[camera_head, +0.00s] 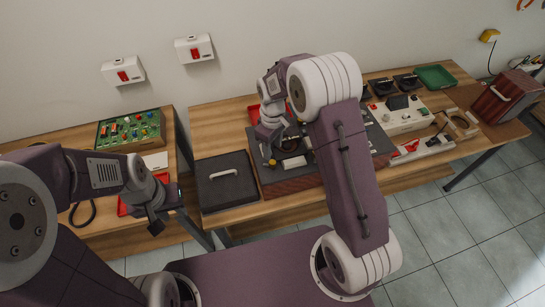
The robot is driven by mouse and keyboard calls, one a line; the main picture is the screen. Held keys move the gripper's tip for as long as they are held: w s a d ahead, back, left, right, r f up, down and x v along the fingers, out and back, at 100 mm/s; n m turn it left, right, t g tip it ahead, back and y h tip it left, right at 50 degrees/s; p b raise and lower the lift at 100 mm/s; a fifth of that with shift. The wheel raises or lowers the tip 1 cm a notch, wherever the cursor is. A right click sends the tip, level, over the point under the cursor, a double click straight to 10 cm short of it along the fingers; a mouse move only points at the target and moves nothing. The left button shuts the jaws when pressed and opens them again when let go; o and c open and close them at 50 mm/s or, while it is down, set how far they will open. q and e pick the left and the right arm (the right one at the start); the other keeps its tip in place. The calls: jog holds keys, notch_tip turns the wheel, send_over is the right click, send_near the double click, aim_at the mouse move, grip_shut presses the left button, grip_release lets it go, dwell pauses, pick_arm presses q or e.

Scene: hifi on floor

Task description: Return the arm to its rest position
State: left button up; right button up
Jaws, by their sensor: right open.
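My right arm reaches out over the right-hand table (230,108). Its gripper (269,158) points down over the dark mat (290,180) and is open. It is close to a dark round part (290,144) on the mat; whether they touch I cannot tell. My left arm comes in from the left. Its gripper (155,222) hangs near the front edge of the left-hand table, beside a red tray (122,208). The left fingers are small and dark, and their opening is unclear. My right arm hides part of the mat.
A black case (225,182) with a handle lies left of the mat. A pale panel (400,115), a green tray (436,77) and a dark red toolbox (505,98) stand at the right. A board of colourful parts (130,130) lies on the left-hand table. A gap separates the tables.

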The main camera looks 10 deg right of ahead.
jog(key=shift+r, duration=0.75)
jog(key=s+d+m+b, duration=0.2)
jog(key=s+m, duration=0.2)
jog(key=s, duration=0.4)
jog(key=s+d+f+m+t+b, duration=0.1)
jog(key=s+m, duration=0.3)
jog(key=s, duration=0.5)
jog(key=shift+s+d+b, duration=0.15)
jog(key=shift+d+b, duration=0.5)
jog(key=shift+d, duration=0.15)
